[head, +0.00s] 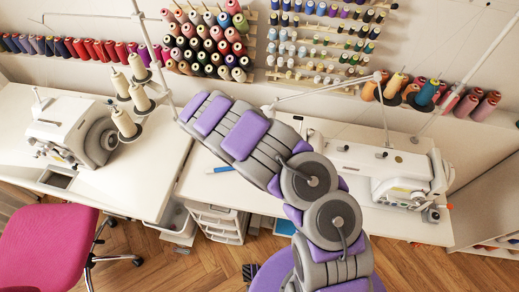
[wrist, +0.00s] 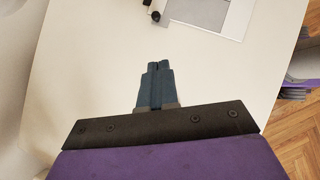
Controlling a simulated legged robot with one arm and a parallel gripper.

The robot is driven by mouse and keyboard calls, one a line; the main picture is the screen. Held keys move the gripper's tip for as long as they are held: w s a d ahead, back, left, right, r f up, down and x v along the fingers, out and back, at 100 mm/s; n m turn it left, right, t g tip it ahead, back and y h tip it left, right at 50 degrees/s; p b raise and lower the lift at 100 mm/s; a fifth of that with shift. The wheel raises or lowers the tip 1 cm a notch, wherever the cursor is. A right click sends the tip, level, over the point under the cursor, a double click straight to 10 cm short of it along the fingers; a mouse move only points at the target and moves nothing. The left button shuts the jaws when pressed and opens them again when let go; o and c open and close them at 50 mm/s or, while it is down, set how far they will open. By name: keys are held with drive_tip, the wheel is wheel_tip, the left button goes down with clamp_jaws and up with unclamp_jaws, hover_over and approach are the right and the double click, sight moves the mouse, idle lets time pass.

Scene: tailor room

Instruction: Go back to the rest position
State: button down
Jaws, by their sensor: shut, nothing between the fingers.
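My gripper (wrist: 159,68) shows in the wrist view as two dark blue fingers pressed together, with nothing between them. Below the fingertips is the bare white surface of a table (wrist: 95,60). In the head view my purple and grey arm reaches up and left from the bottom, over the white table (head: 205,185).
A white sewing machine (head: 375,170) stands right of my arm, and an overlocker (head: 75,130) with thread cones (head: 138,97) stands on the left table. Thread racks (head: 205,45) line the wall. A pink chair (head: 45,245) is at lower left.

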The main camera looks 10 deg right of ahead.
drive_tip(key=r, duration=0.2)
drive_tip(key=shift+s+a+r, duration=0.15)
drive_tip(key=shift+a+r, duration=0.1)
drive_tip(key=shift+r, duration=0.05)
drive_tip(key=shift+a, duration=0.15)
drive_tip(key=s+d+r+m+g, duration=0.1)
drive_tip(key=s+d+r+m, duration=0.3)
drive_tip(key=r, duration=0.3)
drive_tip(key=s+d+r+m+g+y, duration=0.1)
drive_tip(key=s+d+r+m, duration=0.2)
drive_tip(key=d+r, duration=0.4)
drive_tip(key=s+d+r+m+g, duration=0.1)
drive_tip(key=s+d+r+m, duration=0.3)
drive_tip(key=r, duration=0.4)
drive_tip(key=s+d+r+m+y, duration=0.1)
drive_tip(key=s+r+m+y, duration=0.15)
drive_tip(key=s, duration=0.45)
drive_tip(key=s+d+r+m+y, duration=0.1)
drive_tip(key=s+r+m, duration=0.25)
drive_tip(key=s, duration=0.35)
drive_tip(key=s+a+m+y, duration=0.2)
drive_tip(key=s+a, duration=0.3)
drive_tip(key=s, duration=0.8)
drive_tip(key=shift+s+r+m+y, duration=0.2)
drive_tip(key=shift+r+m+y, duration=0.1)
drive_tip(key=shift+m+y, duration=0.15)
